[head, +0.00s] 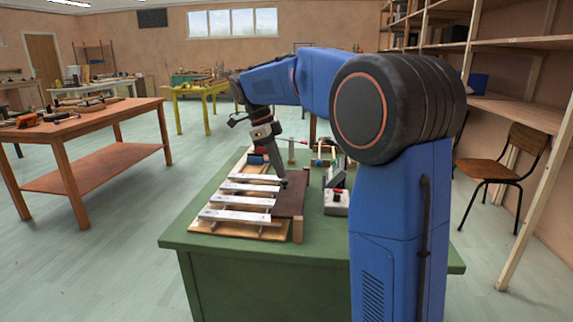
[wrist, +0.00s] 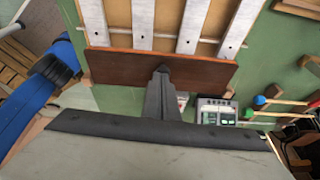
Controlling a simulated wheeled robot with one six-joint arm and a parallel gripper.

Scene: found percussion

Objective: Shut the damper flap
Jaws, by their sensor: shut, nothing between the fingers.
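The damper flap, a dark reddish-brown board (head: 291,201), runs along the right side of a row of pale metal bars (head: 243,201). In the wrist view the flap (wrist: 110,68) lies across the near ends of the bars (wrist: 143,22) and leaves most of their length uncovered. My gripper (head: 283,183) points down at the flap's bar-side edge. In the wrist view its fingers (wrist: 162,72) are together, empty, and overlap the middle of the flap. Whether they touch it cannot be told.
The bars stand on a wooden frame on a green table (head: 215,242). A grey box with knobs (wrist: 217,112) sits right of the flap. Small coloured items (head: 323,162) lie farther back. A wooden workbench (head: 80,130) stands left, and a chair (head: 502,165) right.

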